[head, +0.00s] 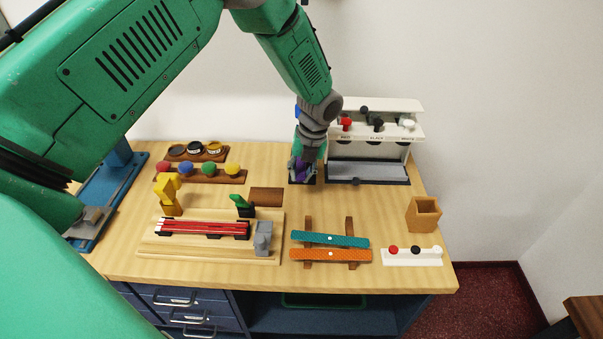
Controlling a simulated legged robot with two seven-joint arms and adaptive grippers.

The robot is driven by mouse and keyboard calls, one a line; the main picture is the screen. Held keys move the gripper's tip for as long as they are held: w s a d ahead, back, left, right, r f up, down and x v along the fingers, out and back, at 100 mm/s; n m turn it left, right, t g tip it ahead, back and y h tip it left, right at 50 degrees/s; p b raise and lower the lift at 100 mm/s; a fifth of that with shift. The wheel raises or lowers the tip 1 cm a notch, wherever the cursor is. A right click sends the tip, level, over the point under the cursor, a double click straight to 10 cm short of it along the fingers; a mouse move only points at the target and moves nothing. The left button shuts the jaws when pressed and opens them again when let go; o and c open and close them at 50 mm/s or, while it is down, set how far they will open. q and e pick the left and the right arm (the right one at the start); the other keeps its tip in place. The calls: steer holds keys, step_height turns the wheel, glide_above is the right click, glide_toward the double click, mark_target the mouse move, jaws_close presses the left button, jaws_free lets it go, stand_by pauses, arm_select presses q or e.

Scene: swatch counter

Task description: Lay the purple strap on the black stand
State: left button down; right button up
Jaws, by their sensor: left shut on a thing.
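My left gripper (304,170) is at the back middle of the table, pointing down, shut on the purple strap (296,172). Only a small purple part of the strap shows between and beside the fingers; the rest is hidden by the gripper. The black stand (302,182) appears as a dark base directly below the gripper, mostly covered by it. I cannot tell whether the strap touches the stand. My right gripper is out of view.
A white dispenser (375,148) with coloured knobs stands close to the right of the gripper. A teal strap (330,240) and an orange strap (330,255) lie on a wooden rack in front. A wooden fixture (160,252) holds red rods. Bare table lies right of centre.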

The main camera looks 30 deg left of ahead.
arm_select(q)
steer(key=c, duration=1.4)
jaws_free()
steer(key=shift+c, duration=0.2)
steer(key=shift+r, duration=0.25)
step_height(320, 180, up, 11)
steer(key=w+d, duration=0.1)
steer(key=d, duration=0.1)
steer(key=shift+w, duration=0.2)
